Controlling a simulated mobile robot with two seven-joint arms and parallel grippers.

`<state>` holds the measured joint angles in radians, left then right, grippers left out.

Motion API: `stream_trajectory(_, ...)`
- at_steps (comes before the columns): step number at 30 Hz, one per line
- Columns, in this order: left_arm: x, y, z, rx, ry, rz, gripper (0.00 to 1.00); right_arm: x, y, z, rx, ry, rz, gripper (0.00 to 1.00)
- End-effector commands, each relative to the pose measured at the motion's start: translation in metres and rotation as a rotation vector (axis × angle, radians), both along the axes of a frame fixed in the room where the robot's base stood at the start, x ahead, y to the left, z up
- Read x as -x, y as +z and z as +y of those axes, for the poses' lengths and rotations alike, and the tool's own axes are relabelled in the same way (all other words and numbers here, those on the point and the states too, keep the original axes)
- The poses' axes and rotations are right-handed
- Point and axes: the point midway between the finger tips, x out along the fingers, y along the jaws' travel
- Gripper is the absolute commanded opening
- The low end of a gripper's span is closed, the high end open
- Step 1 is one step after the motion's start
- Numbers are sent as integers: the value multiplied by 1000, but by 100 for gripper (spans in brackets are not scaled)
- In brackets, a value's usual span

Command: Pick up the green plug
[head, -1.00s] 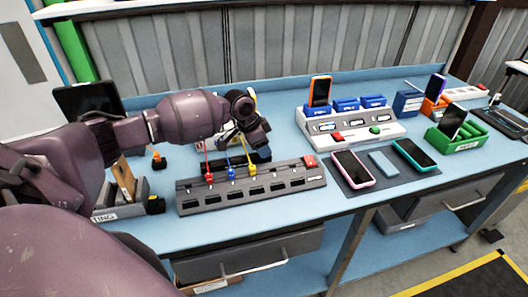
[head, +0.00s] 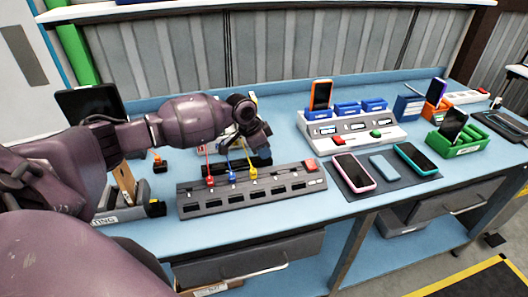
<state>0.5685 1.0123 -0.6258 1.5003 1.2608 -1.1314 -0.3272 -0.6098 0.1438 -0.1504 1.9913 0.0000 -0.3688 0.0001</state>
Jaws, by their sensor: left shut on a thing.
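My left gripper (head: 250,146) is above the back of the grey power strip (head: 262,203). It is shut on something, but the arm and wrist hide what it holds. I cannot make out a green plug anywhere in the head view. A red plug (head: 210,181), a blue plug (head: 231,177) and a yellow plug (head: 253,173) stand side by side in the left part of the strip, with cords rising behind them. The strip's other sockets look empty. My right gripper is not in view.
A white station (head: 349,136) with an orange phone and blue blocks stands behind right. Phones lie on a dark mat (head: 378,188). A green holder (head: 461,144) is farther right. A black tablet (head: 90,103) stands at left. Blue bench (head: 285,157) shows between strip and station.

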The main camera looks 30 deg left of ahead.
Motion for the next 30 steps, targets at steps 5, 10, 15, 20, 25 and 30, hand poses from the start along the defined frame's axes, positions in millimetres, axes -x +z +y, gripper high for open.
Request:
stream_trajectory(5, -1, 26, 0, 1, -1, -6, 0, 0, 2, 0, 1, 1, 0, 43)
stream_trajectory(10, -1, 66, 0, -1, -2, -9, 0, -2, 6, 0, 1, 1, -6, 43)
stream_trajectory(15, -1, 111, 0, -1, -1, -8, 0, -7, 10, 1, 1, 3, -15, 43)
stream_trajectory(20, -1, 149, 0, 0, 0, -7, 0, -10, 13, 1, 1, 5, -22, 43)
stream_trajectory(25, -1, 177, 0, 0, -1, -5, 0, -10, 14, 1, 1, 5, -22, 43)
stream_trajectory(30, -1, 193, 0, 2, 0, -4, 0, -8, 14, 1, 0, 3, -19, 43)
